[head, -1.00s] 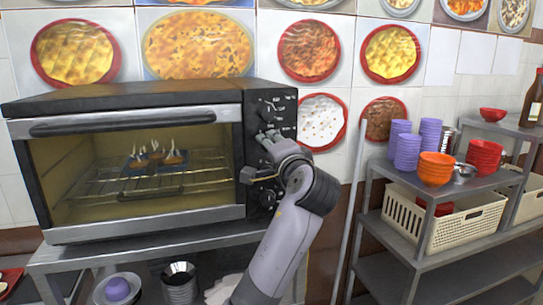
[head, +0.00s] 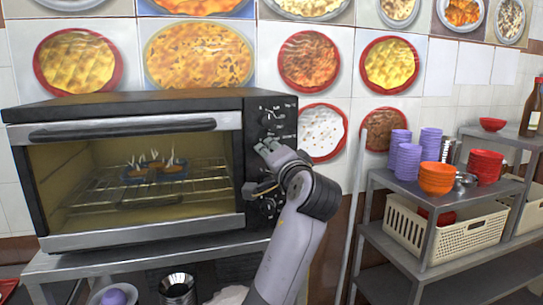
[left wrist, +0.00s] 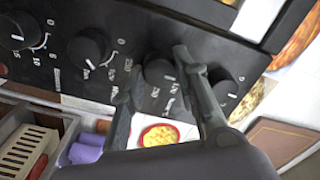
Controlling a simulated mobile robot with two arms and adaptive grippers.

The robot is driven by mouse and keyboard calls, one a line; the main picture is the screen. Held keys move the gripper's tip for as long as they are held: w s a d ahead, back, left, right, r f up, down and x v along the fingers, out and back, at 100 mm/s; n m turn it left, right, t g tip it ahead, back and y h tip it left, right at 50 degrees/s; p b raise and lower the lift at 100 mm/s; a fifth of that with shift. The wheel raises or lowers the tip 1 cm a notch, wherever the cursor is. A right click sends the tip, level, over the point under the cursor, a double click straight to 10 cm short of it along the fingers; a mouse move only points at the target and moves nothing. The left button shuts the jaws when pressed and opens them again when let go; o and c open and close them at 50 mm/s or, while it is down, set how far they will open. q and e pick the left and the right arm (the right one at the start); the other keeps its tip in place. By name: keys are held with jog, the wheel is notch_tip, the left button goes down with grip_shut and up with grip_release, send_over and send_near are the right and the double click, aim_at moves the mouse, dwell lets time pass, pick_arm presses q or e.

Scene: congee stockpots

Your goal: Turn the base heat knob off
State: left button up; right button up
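The toaster oven's black control panel (head: 263,106) carries several dark round knobs in a column. My left gripper (head: 257,168) is at the panel with its fingers open and apart. In the left wrist view, one knob (left wrist: 160,72) sits between the two fingertips (left wrist: 152,75); I cannot tell whether they touch it. Another knob (left wrist: 225,88) lies to its right, and more knobs (left wrist: 90,46) lie to its left. In the head view the hand hides the middle knobs. An upper knob (head: 266,119) shows above it. Which label belongs to the base heat knob is not readable. My right gripper is not in view.
The oven door (head: 130,180) is closed, with steaming items on the rack inside. The oven stands on a metal shelf (head: 150,255). At right, a metal rack (head: 400,180) holds purple cups (head: 407,160), orange bowls (head: 436,178) and a cream basket (head: 440,225).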

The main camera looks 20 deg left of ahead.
pick_arm(q)
jog(key=o, duration=0.5)
jog(key=v, duration=0.7)
jog(key=shift+s+d, duration=0.15)
jog(key=shift+s, duration=0.1)
jog(key=shift+f, duration=0.1)
